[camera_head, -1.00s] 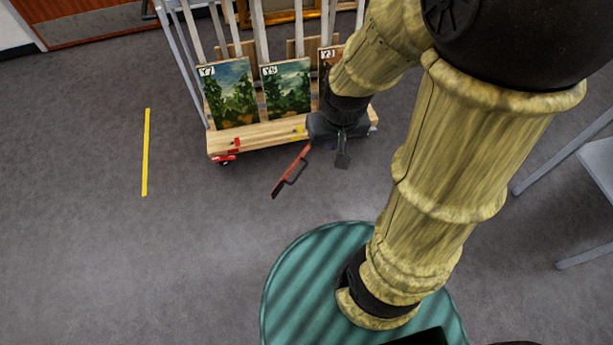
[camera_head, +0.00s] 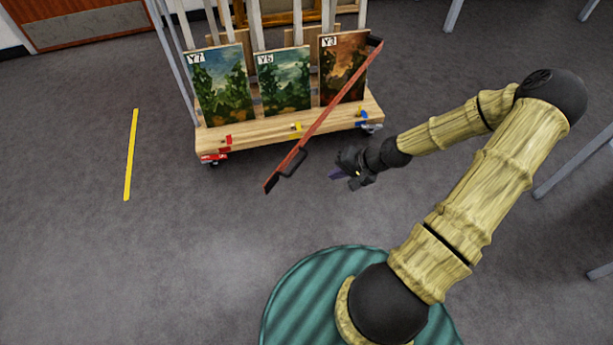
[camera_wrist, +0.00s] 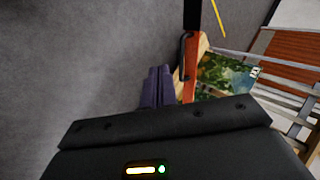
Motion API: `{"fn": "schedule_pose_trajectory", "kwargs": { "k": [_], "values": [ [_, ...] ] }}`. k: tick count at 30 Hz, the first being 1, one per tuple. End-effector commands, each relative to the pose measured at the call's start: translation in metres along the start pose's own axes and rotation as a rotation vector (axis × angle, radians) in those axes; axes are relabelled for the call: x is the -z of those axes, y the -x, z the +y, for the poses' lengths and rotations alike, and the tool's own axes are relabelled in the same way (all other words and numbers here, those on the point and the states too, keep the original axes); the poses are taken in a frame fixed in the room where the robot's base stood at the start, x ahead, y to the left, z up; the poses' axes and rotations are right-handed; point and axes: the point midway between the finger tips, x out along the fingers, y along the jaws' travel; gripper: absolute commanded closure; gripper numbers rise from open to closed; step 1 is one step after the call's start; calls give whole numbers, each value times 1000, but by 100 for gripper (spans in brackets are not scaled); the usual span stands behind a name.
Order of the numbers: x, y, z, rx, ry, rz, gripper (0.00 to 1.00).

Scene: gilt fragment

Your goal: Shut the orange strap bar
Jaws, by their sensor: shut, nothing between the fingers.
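The orange strap bar (camera_head: 325,117) is a long thin bar that reaches from a dark mount at the right of the rack, by painting Y3, out toward the front left. It stands swung away from the rack front. Its dark handle (camera_head: 294,162) is near the free end. My gripper (camera_head: 338,175) is shut and empty, to the right of the handle and apart from it in the head view. In the wrist view, the fingers (camera_wrist: 158,88) point toward the bar (camera_wrist: 191,62) and its handle (camera_wrist: 183,55).
The wooden cart (camera_head: 262,135) on casters carries paintings Y7 (camera_head: 220,85), Y6 (camera_head: 283,80) and Y3 (camera_head: 343,65). Red (camera_head: 226,140), yellow (camera_head: 296,128) and blue (camera_head: 361,114) clips sit along its front edge. A yellow floor strip (camera_head: 130,155) lies left on open floor.

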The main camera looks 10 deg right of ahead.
Motion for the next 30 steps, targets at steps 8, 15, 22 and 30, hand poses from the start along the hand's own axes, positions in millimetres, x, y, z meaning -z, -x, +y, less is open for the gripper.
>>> {"fn": "schedule_pose_trajectory", "kwargs": {
  "k": [8,15,22,30],
  "values": [
    [36,-20,19,216,-145,123,100],
    [37,-18,18,222,-149,127,100],
    [37,-24,17,220,-147,125,100],
    [41,-57,11,219,-145,123,100]
  ]
}}
